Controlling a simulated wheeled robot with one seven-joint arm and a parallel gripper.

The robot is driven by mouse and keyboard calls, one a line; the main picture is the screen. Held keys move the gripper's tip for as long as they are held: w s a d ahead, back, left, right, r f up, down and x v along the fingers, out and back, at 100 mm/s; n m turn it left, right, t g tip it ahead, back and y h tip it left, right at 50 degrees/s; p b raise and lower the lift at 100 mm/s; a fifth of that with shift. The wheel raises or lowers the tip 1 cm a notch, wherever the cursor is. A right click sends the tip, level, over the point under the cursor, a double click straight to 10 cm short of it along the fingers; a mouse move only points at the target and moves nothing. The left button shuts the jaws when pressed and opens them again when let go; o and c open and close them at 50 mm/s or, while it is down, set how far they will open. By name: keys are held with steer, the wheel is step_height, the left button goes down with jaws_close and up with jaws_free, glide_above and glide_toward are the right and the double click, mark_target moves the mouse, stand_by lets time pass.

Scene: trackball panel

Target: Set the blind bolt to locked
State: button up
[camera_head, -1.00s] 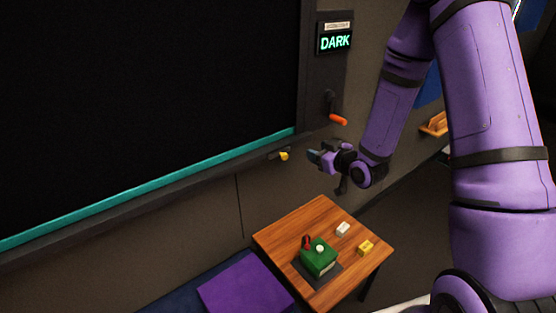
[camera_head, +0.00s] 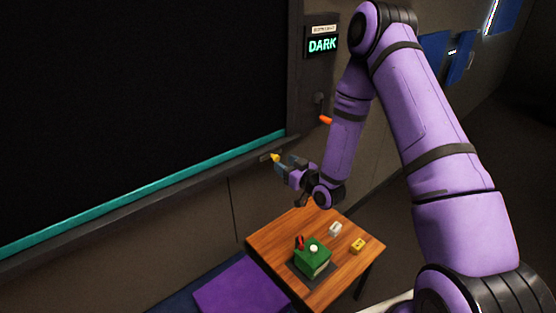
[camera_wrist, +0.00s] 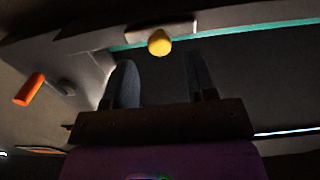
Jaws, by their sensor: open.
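The blind bolt shows as a yellow knob (camera_head: 275,157) on a small dark fitting at the sill under the dark blind. In the wrist view the yellow knob (camera_wrist: 159,42) sits just beyond the fingertips, between the lines of the two fingers. My gripper (camera_head: 284,163) is open, with its fingers pointing at the knob from the right. In the wrist view my gripper (camera_wrist: 161,72) has nothing between its fingers. I cannot tell whether a finger touches the knob, or which position the bolt is in.
A teal bar (camera_head: 150,187) runs along the blind's lower edge. An orange crank handle (camera_head: 325,119) hangs below a sign (camera_head: 322,45) reading DARK. A wooden table (camera_head: 275,243) below carries a green block (camera_head: 312,258) and small white and yellow blocks. A purple seat (camera_head: 240,288) stands beside it.

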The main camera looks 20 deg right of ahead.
mark_target(278, 159)
steer(key=shift+x, duration=2.1)
